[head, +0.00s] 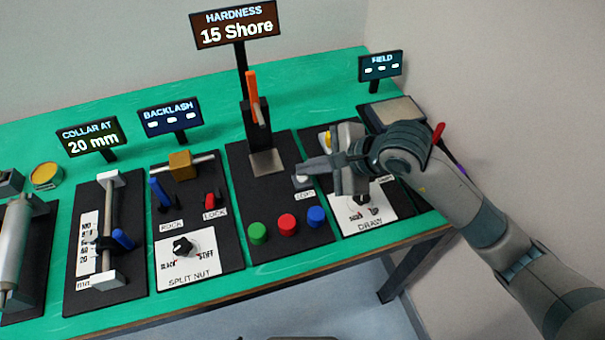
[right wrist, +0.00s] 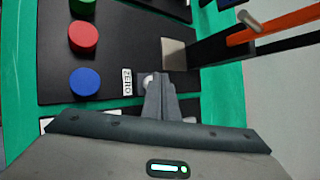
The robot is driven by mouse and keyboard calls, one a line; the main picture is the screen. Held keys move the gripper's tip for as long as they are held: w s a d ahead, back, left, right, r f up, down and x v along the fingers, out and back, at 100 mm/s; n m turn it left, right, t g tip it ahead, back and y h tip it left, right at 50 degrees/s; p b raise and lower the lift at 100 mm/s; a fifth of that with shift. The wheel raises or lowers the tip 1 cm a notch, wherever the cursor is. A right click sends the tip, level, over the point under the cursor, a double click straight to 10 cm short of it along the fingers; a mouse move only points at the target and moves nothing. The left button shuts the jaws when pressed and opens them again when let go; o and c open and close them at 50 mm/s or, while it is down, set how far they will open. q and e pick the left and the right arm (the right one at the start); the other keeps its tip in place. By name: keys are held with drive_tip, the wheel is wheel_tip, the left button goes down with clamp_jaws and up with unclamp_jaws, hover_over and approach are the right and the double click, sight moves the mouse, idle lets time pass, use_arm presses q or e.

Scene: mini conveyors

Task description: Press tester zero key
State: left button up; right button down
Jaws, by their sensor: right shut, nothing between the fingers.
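The hardness tester (head: 266,215) is a black panel with an upright column, an orange lever (head: 252,87) and a sign reading "15 Shore". Its zero key is a small white round button (head: 301,181) on the panel's right side; it also shows in the right wrist view (right wrist: 148,81) beside a "ZERO" label (right wrist: 127,82). My right gripper (head: 303,169) is shut and empty, its fingertips at the key and partly covering it. In the right wrist view the fingertips (right wrist: 160,78) overlap the key's edge. I cannot tell whether they touch it. My left gripper is out of view.
Green, red and blue buttons (head: 287,224) sit at the panel's front. The split nut panel (head: 225,243) with its lock and knob lies to the left. The field panel (head: 375,215), marked "DRAW", lies to the right under my right arm. Signs stand along the back.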

drive_tip(key=shift+f+b, duration=0.3)
idle(0.4)
drive_tip(key=shift+r, duration=0.15)
drive_tip(key=shift+r+p, duration=0.4)
drive_tip(key=shift+r, duration=0.4)
drive_tip(key=shift+r, duration=0.1)
wheel_tip(320, 180, up, 5)
drive_tip(key=shift+f+p, duration=0.1)
drive_tip(key=shift+p, duration=1.15)
idle(0.4)
